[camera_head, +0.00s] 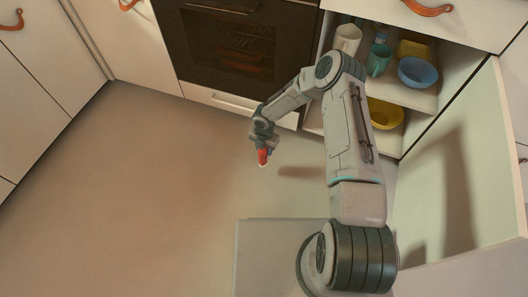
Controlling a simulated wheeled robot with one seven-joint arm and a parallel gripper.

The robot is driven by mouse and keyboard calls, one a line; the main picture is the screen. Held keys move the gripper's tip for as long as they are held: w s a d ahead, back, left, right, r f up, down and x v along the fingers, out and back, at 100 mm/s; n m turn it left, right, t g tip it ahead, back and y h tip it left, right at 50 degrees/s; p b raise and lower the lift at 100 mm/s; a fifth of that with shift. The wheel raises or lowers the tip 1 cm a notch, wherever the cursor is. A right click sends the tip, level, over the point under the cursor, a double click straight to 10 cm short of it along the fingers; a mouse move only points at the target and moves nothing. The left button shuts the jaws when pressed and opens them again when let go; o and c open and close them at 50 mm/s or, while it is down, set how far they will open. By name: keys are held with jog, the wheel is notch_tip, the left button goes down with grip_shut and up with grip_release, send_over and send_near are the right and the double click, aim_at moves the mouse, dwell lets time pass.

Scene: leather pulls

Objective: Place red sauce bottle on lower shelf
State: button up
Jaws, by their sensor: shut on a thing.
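The red sauce bottle (263,156) is small in view, with a pale tip at its lower end. My gripper (262,143) is shut on it and holds it in front of the oven, to the left of the open cabinet. The fingers are too small to make out in detail. The lower shelf (394,140) of the cabinet is partly hidden by my arm. A yellow bowl (386,115) sits on it.
The open cabinet door (470,170) stands at the right. The floor (150,200) at left is clear.

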notch_tip(320, 180, up, 2)
jog(key=shift+r, duration=0.25)
jog(key=w+d+r+m, duration=0.1)
jog(key=d+r+m, duration=0.4)
jog(key=r+m, duration=0.45)
jog(key=w+d+r+m, duration=0.1)
jog(key=d+r+m, duration=0.4)
jog(key=r+m, duration=0.5)
jog(key=w+d+r+m, duration=0.2)
jog(key=d+r+m, duration=0.3)
jog(key=r+m, duration=0.45)
jog(key=s+r+p, duration=0.3)
jog(key=r+p, duration=0.6)
jog(key=p, duration=0.2)
jog(key=s+r+m+p, duration=0.1)
jog(key=s+r+p, duration=0.2)
jog(key=r+p, duration=0.6)
jog(key=s+r+p, duration=0.3)
jog(key=r+p, duration=0.7)
jog(key=p, duration=0.2)
jog(key=shift+s+d+m+p, duration=0.25)
jog(key=shift+m+p, duration=0.05)
jog(key=shift+p, duration=0.1)
